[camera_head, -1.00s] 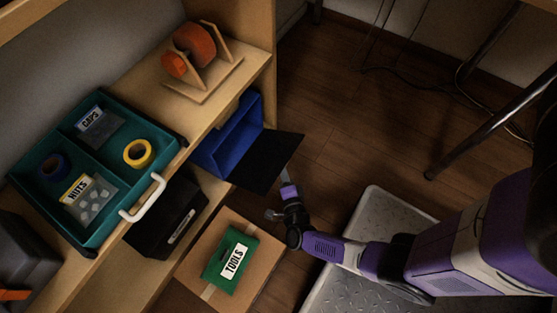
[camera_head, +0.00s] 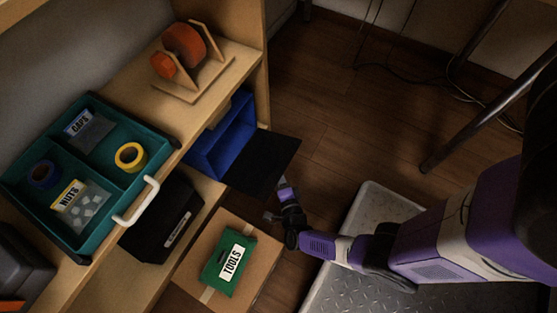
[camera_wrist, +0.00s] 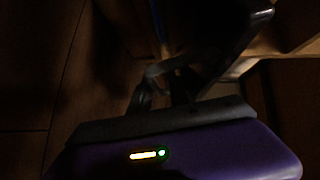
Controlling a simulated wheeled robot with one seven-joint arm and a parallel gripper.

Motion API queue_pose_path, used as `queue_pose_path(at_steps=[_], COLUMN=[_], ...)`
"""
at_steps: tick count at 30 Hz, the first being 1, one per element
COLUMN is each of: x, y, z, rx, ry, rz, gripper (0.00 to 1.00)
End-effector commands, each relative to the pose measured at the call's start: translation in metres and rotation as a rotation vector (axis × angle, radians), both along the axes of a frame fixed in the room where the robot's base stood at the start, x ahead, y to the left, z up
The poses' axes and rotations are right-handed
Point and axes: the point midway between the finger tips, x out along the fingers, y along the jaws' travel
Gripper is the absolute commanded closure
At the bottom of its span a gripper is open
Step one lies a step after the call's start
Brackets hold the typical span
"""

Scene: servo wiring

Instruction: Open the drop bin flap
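The drop bin is a blue box (camera_head: 222,143) at the right end of the shelf unit, in the head view. Its black flap (camera_head: 262,163) is swung outward and lies roughly flat, so the blue inside shows. My gripper (camera_head: 283,183) is just below the flap's near right edge; I cannot tell whether it touches the flap. The wrist view is very dark: grey finger parts (camera_wrist: 160,85) show near a dark panel edge, and the finger gap is unclear.
A teal tray (camera_head: 112,222) with a white handle, tape rolls and bags sits on the shelf. A wooden spool stand (camera_head: 190,95) is behind it. A black bin (camera_head: 165,215) is below. A cardboard box (camera_head: 195,262) bearing a green TOOLS pouch (camera_head: 230,262) stands near my arm.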

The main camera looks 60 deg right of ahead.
Motion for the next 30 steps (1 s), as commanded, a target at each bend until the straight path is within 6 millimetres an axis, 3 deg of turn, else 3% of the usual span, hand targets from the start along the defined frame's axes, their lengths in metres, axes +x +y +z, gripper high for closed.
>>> queue_pose_path(at_steps=[9,14,30], x=[0.000,0.000,-0.001], y=[0.000,0.000,0.000], z=[0.001,0.014,0.112], rx=[-0.001,0.001,0.000], ry=[-0.001,-0.001,-0.002], rz=[0.000,0.000,-0.002], gripper=[0.68,0.68,0.68])
